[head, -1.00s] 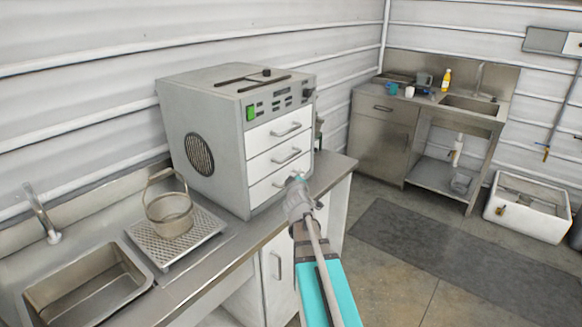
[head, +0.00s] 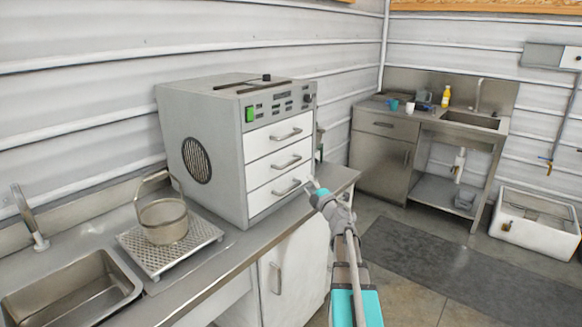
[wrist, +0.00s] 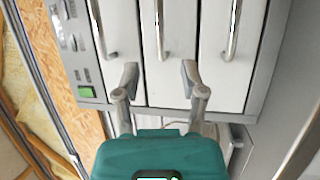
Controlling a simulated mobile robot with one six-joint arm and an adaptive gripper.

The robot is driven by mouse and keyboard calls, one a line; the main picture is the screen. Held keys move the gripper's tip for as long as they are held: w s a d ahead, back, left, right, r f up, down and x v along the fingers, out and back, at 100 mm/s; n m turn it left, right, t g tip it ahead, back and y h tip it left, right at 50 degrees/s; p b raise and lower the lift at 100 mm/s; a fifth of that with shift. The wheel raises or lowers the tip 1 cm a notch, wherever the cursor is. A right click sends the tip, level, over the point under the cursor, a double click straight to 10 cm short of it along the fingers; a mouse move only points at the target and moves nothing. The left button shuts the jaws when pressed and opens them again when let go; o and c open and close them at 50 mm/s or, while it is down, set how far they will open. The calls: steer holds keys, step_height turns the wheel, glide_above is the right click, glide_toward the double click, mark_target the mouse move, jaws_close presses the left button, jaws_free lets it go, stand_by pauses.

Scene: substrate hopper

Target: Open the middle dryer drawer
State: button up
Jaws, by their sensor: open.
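The grey dryer (head: 200,120) stands on the steel counter with three white drawers, all shut. The middle drawer (head: 262,172) has a bar handle (head: 286,162). In the wrist view the drawers appear turned on their side, with the middle drawer (wrist: 170,80) and its handle (wrist: 160,28) in the centre. My gripper (head: 313,184) is at the dryer's front right in the head view. In the wrist view my gripper (wrist: 159,76) is open and empty, its fingers spread to either side of the middle handle's line. The handle's bar lies beyond the fingertips, apparently untouched.
The top drawer (head: 258,142) and bottom drawer (head: 260,198) have similar handles close by. A wire-handled basket (head: 163,222) sits on a perforated tray left of the dryer. The counter edge (head: 240,262) runs below. Floor with a dark mat (head: 430,260) lies right.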

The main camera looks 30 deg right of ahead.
mark_target(291, 163)
steer(key=w, duration=0.4)
steer(key=w+r+p, duration=0.1)
steer(key=w, duration=0.4)
steer(key=w+r+p, duration=0.1)
steer(key=w, duration=0.3)
steer(key=shift+w+d+r, duration=0.2)
steer(key=shift+w+r, duration=0.05)
steer(key=shift+w, duration=0.05)
jaws_close()
stand_by(0.3)
